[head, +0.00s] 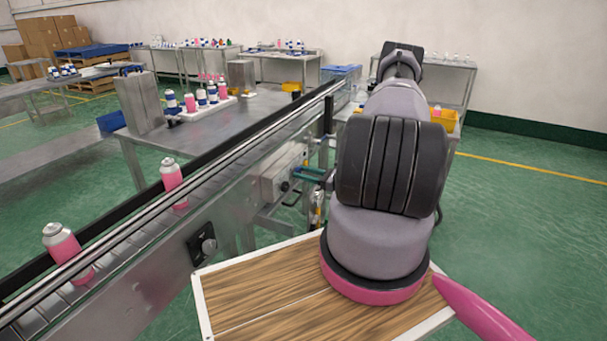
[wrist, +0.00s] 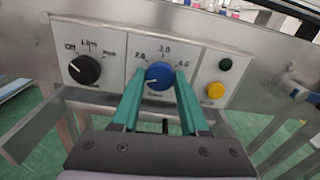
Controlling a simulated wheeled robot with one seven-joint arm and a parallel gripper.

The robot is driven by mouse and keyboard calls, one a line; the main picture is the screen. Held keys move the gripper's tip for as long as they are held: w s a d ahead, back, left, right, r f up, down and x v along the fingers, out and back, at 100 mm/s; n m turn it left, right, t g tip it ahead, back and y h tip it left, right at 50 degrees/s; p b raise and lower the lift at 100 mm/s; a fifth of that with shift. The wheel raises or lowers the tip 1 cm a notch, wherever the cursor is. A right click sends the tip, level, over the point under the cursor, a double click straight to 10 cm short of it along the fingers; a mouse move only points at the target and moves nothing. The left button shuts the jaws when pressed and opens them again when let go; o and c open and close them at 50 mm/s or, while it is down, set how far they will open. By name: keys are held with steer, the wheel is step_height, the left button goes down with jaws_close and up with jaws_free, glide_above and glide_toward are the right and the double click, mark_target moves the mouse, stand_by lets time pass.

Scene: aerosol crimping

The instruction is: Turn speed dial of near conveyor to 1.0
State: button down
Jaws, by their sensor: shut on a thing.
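In the wrist view, the blue speed dial (wrist: 158,77) sits on a pale panel (wrist: 118,63), below printed marks that seem to read 2.0, 3.0 and 4.0. My gripper (wrist: 160,74) has its two teal fingers on either side of the dial, shut on it. The dial's pointer is too small to read surely. Any lower marks are hidden behind the fingers. In the head view, the teal fingers (head: 312,174) reach left to the control box (head: 277,182) on the side of the near conveyor (head: 150,262).
A black selector knob (wrist: 84,69) is left of the dial; a green button (wrist: 225,64) and a yellow button (wrist: 215,90) are right. Pink cans (head: 172,181) stand on the conveyor. A wooden-topped surface (head: 262,290) lies below my arm. A metal table (head: 215,125) stands behind the conveyor.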

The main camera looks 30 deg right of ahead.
steer(key=shift+n, duration=1.1)
steer(key=shift+c, duration=2.1)
jaws_free()
steer(key=shift+s+d, duration=0.1)
steer(key=shift+d, duration=0.05)
steer(key=v, duration=1)
steer(key=shift+s, duration=0.25)
steer(key=shift+d, duration=0.2)
